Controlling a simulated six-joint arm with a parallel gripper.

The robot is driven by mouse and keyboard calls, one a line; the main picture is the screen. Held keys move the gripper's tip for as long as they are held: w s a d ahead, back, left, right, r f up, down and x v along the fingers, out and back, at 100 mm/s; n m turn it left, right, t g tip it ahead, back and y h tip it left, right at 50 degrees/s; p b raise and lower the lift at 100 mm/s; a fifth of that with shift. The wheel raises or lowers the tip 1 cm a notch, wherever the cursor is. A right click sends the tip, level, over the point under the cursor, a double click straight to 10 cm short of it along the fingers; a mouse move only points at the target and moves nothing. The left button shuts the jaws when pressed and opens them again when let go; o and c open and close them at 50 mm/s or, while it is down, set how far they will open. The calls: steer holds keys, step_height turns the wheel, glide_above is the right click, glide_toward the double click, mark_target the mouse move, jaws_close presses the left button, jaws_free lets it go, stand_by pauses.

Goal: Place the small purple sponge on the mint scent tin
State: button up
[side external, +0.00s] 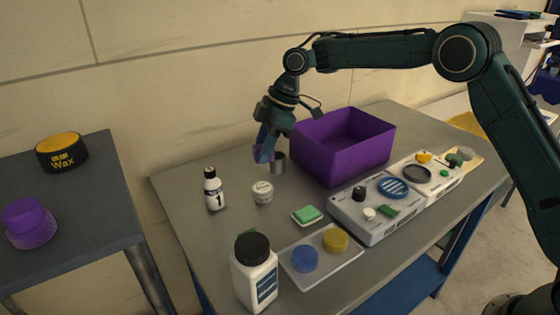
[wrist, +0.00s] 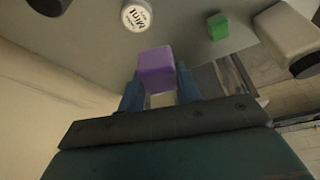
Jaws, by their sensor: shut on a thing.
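My gripper (side external: 266,145) is shut on the small purple sponge (side external: 257,152), held above the table near its back edge. In the wrist view the sponge (wrist: 156,68) sits between the fingertips of my gripper (wrist: 160,88). The mint scent tin (side external: 262,193) is a small round white tin standing upright on the table, below the gripper and apart from the sponge. In the wrist view its lid (wrist: 137,17) with "MINT" lettering shows beyond the sponge. Nothing rests on the lid.
A white bottle marked 1 (side external: 214,190) stands left of the tin. A grey cup (side external: 278,164) and a purple bin (side external: 345,155) are right of the gripper. A green block (side external: 307,214), a larger bottle (side external: 255,278) and a tray (side external: 345,268) lie in front.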

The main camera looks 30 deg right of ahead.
mark_target(257, 188)
steer(key=shift+w+d+f+m+t, duration=0.15)
steer(key=shift+w+d+f+m, duration=0.15)
steer(key=shift+w+f, duration=0.35)
steer(key=shift+w+d+f+m+t, duration=0.2)
steer(key=shift+w+f+m, duration=0.15)
steer(key=shift+w, duration=0.4)
steer(key=shift+f, duration=0.2)
steer(key=shift+f, duration=3.85)
steer(key=shift+f, duration=0.1)
steer(key=o, duration=0.9)
steer(key=shift+o, duration=0.2)
steer(key=v, duration=1.2)
